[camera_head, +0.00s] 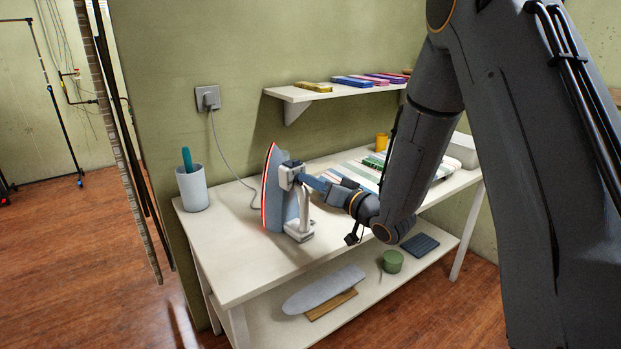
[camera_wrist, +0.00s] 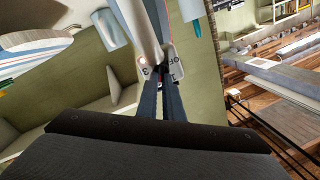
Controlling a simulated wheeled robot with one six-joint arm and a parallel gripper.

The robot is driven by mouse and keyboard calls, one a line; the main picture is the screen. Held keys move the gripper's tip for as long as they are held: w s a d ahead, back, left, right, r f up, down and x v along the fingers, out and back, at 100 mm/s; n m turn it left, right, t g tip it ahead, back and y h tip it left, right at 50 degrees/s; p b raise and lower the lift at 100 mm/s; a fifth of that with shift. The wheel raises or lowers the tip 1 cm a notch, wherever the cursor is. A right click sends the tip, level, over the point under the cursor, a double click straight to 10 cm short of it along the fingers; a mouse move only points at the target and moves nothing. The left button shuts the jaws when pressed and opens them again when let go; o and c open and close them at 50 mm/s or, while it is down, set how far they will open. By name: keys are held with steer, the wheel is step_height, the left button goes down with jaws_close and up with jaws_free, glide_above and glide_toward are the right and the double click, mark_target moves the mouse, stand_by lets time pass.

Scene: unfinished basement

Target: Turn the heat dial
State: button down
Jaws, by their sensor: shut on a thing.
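A blue and white iron (camera_head: 275,197) stands upright on its heel on the white table, its red-edged soleplate facing left. Its pale handle (camera_head: 305,213) is on the right side. My gripper (camera_head: 300,179) reaches in from the right at the iron's upper part. In the wrist view my gripper (camera_wrist: 161,82) has its two fingers close together at a white marked face of the iron (camera_wrist: 174,70), with dark lettering beside the fingertips. The fingers are shut on the heat dial, which is mostly hidden between them. I cannot tell which setting it points to.
A grey cord runs from the iron to a wall outlet (camera_head: 208,98). A white cup (camera_head: 192,188) with a teal item stands left on the table (camera_head: 232,262). Striped cloth (camera_head: 350,176) lies behind my arm. A wall shelf (camera_head: 300,95) holds folded fabrics. A sleeve board (camera_head: 324,288) lies below.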

steer(key=shift+w+d+m+p, duration=0.1)
steer(key=shift+m+p, duration=0.3)
steer(key=shift+m, duration=0.7)
steer(key=c, duration=1.9)
jaws_free()
steer(key=b+v, duration=0.1)
steer(key=v, duration=0.6)
steer(key=shift+s+d, duration=0.25)
steer(key=shift+d, duration=0.05)
